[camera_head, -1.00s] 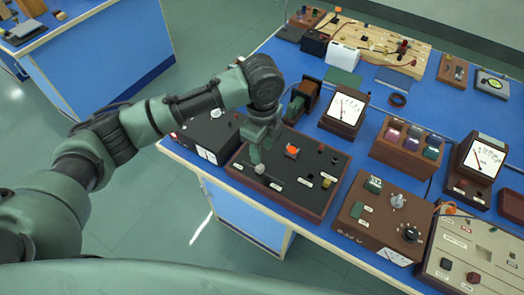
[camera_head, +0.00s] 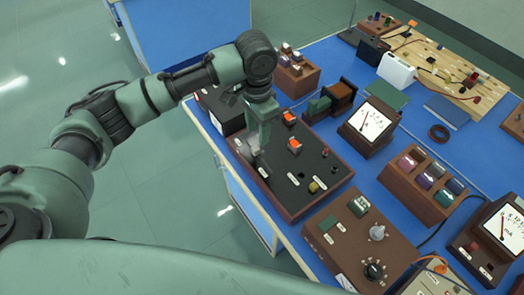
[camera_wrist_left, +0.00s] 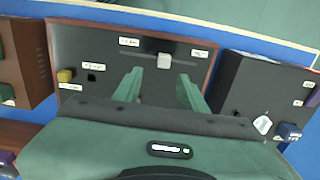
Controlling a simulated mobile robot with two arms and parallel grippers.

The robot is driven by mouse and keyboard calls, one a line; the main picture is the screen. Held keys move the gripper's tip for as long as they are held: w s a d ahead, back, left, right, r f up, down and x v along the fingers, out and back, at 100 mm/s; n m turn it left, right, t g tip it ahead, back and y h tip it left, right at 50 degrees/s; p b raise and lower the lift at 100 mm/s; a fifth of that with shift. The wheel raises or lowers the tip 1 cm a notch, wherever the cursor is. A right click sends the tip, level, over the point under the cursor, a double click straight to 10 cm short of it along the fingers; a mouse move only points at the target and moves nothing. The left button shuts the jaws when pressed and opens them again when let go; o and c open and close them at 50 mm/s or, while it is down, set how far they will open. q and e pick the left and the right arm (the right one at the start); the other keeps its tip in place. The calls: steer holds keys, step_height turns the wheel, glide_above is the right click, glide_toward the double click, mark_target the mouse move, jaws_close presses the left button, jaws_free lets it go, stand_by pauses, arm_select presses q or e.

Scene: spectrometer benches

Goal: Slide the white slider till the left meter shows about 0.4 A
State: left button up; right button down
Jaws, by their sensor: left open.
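The white slider (camera_wrist_left: 164,60) sits in a dark slot on the black-topped wooden box (camera_wrist_left: 100,42) in the left wrist view. My left gripper (camera_wrist_left: 160,76) is open, its two green fingers pointing at the slider from either side, with their tips just short of it in the picture. I cannot tell their height above the panel. In the head view my left gripper (camera_head: 252,150) is over the left part of the same box (camera_head: 290,205) and covers the slider area. The left meter (camera_head: 371,122) stands behind the box; its reading is too small to make out. My right gripper is not in view.
A dark box (camera_head: 222,108) stands close left of the slider box. A brown box with knobs (camera_head: 350,240) stands to its right. A mA meter (camera_head: 500,225) and a box of coloured parts (camera_head: 425,180) stand farther right. Blue bench top shows between them.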

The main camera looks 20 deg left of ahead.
mark_target(256, 148)
arm_select(q)
steer(key=f, duration=0.2)
steer(key=a+f, duration=0.1)
steer(key=shift+a+f+p, duration=0.2)
steer(key=shift+f+p, duration=0.1)
steer(key=shift+f, duration=0.1)
steer(key=f, duration=0.3)
steer(key=shift+d+f, duration=0.35)
steer(key=shift+a+f, duration=0.1)
steer(key=shift+f, duration=0.05)
steer(key=c, duration=0.8)
jaws_close()
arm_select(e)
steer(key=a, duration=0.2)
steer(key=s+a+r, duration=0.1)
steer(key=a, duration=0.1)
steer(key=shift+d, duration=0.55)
